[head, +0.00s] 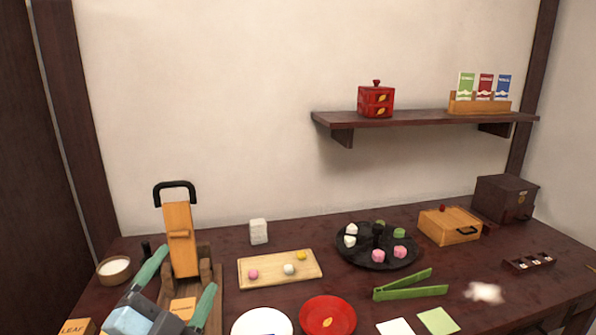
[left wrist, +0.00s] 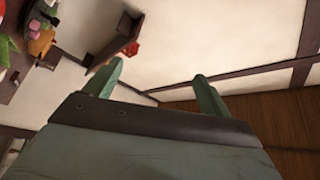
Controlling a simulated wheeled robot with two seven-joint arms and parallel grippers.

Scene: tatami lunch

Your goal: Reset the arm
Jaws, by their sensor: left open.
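My left gripper (head: 178,292) is at the lower left of the head view, in front of the wooden stand with a black handle (head: 180,240). Its two green fingers are spread apart with nothing between them. The left wrist view also shows the open fingers (left wrist: 158,85), with wall and dark beams beyond them. The fingers seem to be above the table's front left part; whether they touch the stand I cannot tell. My right gripper is in neither view.
A dark table (head: 212,247) carries a wooden board with sweets (head: 280,280), a round black tray (head: 352,256), green tongs (head: 410,292), a red plate (head: 345,318) and a white plate (head: 245,322). A bowl (head: 115,270) stands at the left. A wall shelf (head: 420,119) hangs behind.

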